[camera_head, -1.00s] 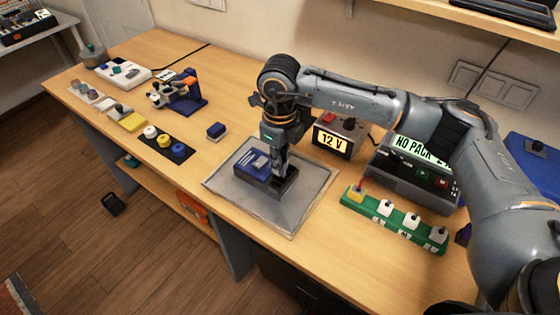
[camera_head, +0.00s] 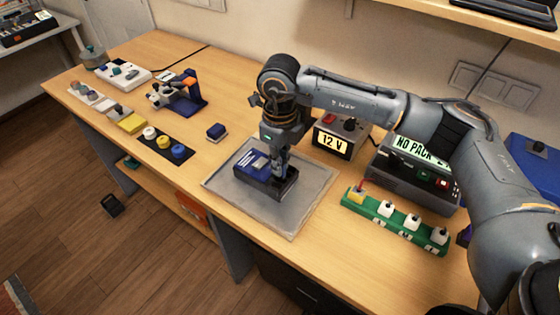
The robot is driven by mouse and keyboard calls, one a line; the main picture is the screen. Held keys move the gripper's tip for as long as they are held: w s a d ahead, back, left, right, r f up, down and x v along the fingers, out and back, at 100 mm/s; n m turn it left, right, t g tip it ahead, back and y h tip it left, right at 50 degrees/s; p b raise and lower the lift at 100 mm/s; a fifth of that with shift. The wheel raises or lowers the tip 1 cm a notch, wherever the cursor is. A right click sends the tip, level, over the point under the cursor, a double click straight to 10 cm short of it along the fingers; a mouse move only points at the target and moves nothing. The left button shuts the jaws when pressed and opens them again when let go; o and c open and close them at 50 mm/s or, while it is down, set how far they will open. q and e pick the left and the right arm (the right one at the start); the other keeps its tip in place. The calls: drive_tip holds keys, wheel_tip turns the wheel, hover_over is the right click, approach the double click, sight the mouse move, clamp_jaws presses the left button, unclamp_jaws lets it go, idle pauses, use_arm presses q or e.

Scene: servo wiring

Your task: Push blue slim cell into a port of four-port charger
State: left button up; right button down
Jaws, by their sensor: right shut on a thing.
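The dark box that looks like the four-port charger (camera_head: 252,177) sits on a grey tray in the middle of the desk. Its left part has a blue top with pale markings; I cannot make out single ports. My right gripper (camera_head: 279,170) points down over the right part of this box, its fingertips at or just above the top. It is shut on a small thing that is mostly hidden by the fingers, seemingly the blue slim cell. I cannot tell how deep the cell sits. My left gripper is out of view.
The grey tray (camera_head: 287,221) has bare room in front and right. A green strip (camera_head: 413,237) with several plugs lies to the right. Behind stand a 12 V box (camera_head: 333,142) and a NO PACK unit (camera_head: 390,180). A small blue block (camera_head: 216,131) sits to the left.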

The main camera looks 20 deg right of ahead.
drive_tip(key=shift+f, duration=0.2)
drive_tip(key=shift+f+b, duration=0.35)
drive_tip(key=shift+b, duration=0.15)
drive_tip(key=shift+f+b, duration=1.1)
drive_tip(key=shift+f, duration=0.05)
drive_tip(key=c, duration=1.3)
unclamp_jaws()
drive_tip(key=shift+r, duration=0.2)
wheel_tip(320, 180, up, 12)
drive_tip(key=shift+f, duration=0.1)
